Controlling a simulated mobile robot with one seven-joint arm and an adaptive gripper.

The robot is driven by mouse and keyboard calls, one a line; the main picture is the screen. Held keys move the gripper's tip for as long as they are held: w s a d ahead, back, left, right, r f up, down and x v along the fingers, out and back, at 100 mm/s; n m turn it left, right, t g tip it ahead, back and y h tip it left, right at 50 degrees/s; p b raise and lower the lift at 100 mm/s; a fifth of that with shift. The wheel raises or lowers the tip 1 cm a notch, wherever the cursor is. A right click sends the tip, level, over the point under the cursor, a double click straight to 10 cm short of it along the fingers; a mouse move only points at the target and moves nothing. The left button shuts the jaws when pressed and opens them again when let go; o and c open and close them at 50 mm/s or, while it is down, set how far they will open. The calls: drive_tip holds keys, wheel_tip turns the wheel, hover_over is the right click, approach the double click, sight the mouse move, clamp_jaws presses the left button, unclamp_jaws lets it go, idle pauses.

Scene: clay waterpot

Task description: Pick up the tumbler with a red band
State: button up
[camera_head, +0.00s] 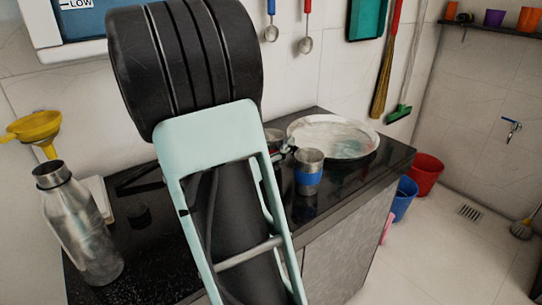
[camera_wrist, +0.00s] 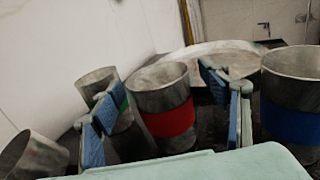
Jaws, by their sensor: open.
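The tumbler with a red band (camera_wrist: 163,122) is a grey metal cup standing upright on the dark counter in the wrist view. My gripper (camera_wrist: 158,92) is open, with one blue-padded finger on each side of this tumbler. Gaps show between the cup and the pads, and the tumbler looks unheld. The right finger lies between it and a blue-banded tumbler (camera_wrist: 290,122). The left finger partly covers a green-banded tumbler (camera_wrist: 122,125). In the head view my arm hides most of this area. The blue-banded tumbler shows there (camera_head: 308,178) right of my arm.
Another grey tumbler (camera_wrist: 35,158) is at the lower left of the wrist view. A wide round basin (camera_head: 335,138) lies behind the tumblers. A metal bottle (camera_head: 80,225) and a yellow funnel (camera_head: 35,127) are at the left. The counter's right edge (camera_head: 385,185) drops to buckets on the floor.

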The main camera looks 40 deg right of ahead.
drive_tip(key=shift+w+d, duration=0.1)
drive_tip(key=shift+d, duration=0.15)
drive_tip(key=c, duration=1.3)
drive_tip(key=shift+r, duration=0.1)
drive_tip(key=shift+r, duration=0.1)
